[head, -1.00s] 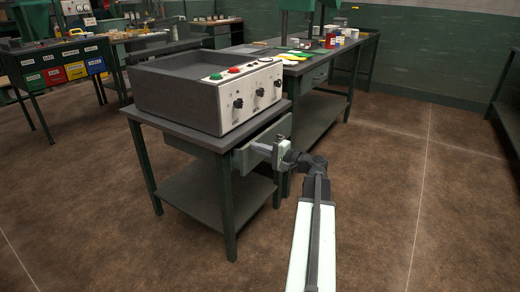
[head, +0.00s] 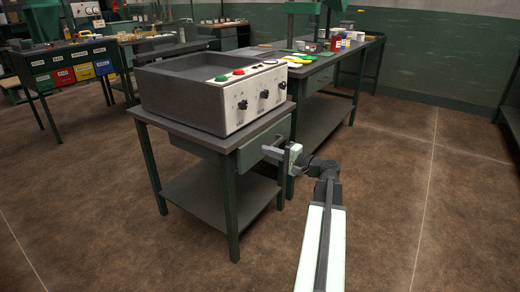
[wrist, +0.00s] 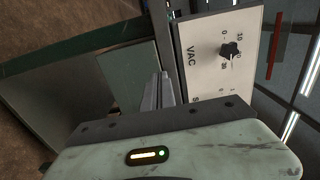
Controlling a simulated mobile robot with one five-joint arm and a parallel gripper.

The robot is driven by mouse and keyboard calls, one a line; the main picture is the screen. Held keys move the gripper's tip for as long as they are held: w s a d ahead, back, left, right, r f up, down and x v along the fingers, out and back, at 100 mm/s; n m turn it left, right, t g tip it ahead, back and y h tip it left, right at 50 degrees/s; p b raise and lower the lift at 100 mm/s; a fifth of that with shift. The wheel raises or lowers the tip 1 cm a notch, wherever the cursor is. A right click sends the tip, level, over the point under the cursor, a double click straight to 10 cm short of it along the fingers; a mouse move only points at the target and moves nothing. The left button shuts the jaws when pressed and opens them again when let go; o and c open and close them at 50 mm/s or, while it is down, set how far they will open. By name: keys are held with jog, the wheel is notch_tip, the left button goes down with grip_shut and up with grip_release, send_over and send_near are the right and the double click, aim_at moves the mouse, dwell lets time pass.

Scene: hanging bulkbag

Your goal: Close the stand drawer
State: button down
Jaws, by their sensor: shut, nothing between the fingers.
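The stand (head: 228,190) is a dark green metal table with a lower shelf. Its green drawer front (head: 249,156) sits under the top on the right side and looks about flush with the frame, though a small gap cannot be ruled out. My gripper (head: 268,150) is at the drawer front, with its fingers pointing at it. The fingers (wrist: 160,92) are together and empty in the wrist view, with a green panel (wrist: 128,75) beyond them. Whether the tips touch the drawer cannot be told.
A grey control box (head: 212,97) with knobs and a white panel stands on the stand. A longer workbench (head: 325,75) with tools and small containers is behind it. The brown floor (head: 400,210) to the right is clear.

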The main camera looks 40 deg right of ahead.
jog(key=v, duration=0.8)
jog(key=w+a+f+n+g+y+p, duration=0.1)
jog(key=w+a+f+n+g+y, duration=0.25)
jog(key=a, duration=0.75)
jog(key=w+a+f+n+g+p, duration=0.1)
jog(key=w+a+f+n+g, duration=0.1)
jog(key=w+a+f+g, duration=0.65)
jog(key=s+a+f+n+g+h, duration=0.1)
jog(key=s+a+f+n+h, duration=0.1)
jog(key=a, duration=0.7)
jog(key=s+a+f+n+g+h+p, duration=0.1)
jog(key=s+a+f+n+g+h, duration=0.1)
jog(key=a, duration=0.7)
jog(key=s+a+f+n+g+h, duration=0.2)
jog(key=s+a+f+n+h, duration=0.1)
jog(key=a, duration=0.6)
jog(key=f+n+h, duration=0.1)
jog(key=n, duration=0.1)
jog(key=shift+s+f+n, duration=0.25)
jog(key=shift+n, duration=0.1)
